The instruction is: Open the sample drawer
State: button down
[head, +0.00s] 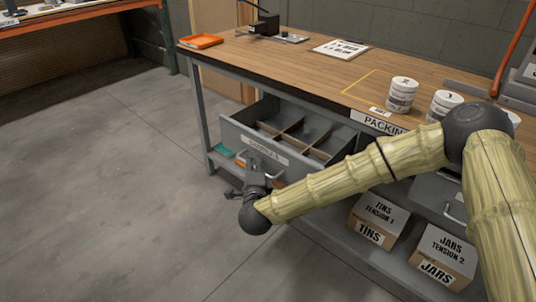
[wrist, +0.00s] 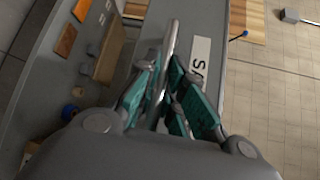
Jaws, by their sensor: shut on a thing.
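The sample drawer (head: 237,137) stands pulled out from under the bench in the head view, its inside and dividers showing. Its front carries a white label (head: 264,157), partly hidden by my arm. My gripper (head: 257,175) is at the drawer front, just below the label. In the wrist view the metal bar handle (wrist: 170,42) runs between the teal finger pads of my gripper (wrist: 165,92), which is shut on it. The label also shows there beside the handle (wrist: 199,62). My gripper hides part of the handle in the head view.
The wooden bench top (head: 300,58) holds an orange tray (head: 201,41), a printed sheet (head: 341,49) and white tins (head: 401,95). Boxes of tins (head: 372,222) and jars (head: 442,255) sit on the lower shelf. The floor (head: 110,190) left of the drawer is clear.

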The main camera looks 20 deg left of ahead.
jog(key=s+a, duration=0.2)
jog(key=s, duration=0.4)
jog(key=shift+a+p, duration=0.15)
jog(key=shift+p, duration=0.3)
jog(key=shift+s, duration=0.1)
jog(key=c, duration=1.5)
grip_release()
jog(key=v, duration=1.2)
